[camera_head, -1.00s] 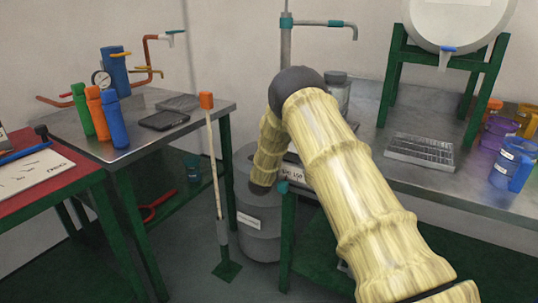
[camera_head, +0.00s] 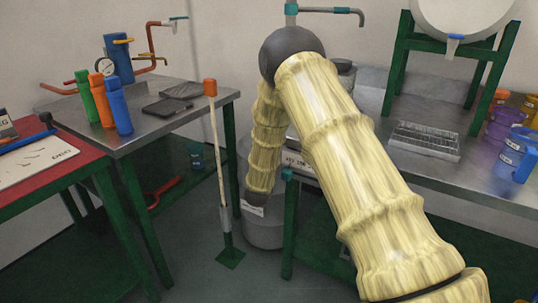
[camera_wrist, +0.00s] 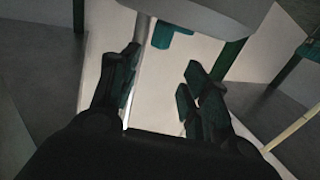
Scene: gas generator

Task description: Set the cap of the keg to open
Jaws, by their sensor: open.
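The grey keg (camera_head: 265,233) stands on the floor between the two metal tables, largely behind my arm in the head view. A white label shows on its side. I cannot make out its cap there. My forearm hangs down in front of the keg, and my gripper is not clearly visible in that view. In the wrist view my gripper (camera_wrist: 163,88) is open, its two dark fingers apart with nothing between them that I can see touching. A rounded grey body (camera_wrist: 205,15) shows beyond the fingers, with a small teal part (camera_wrist: 172,36) beneath it; I cannot tell whether these belong to the keg.
A pole with an orange top (camera_head: 210,88) stands left of the keg. The right table (camera_head: 400,170) edge and green leg are close to my arm. The left table (camera_head: 150,130) carries bottles. A red-topped table (camera_head: 75,175) stands farther left.

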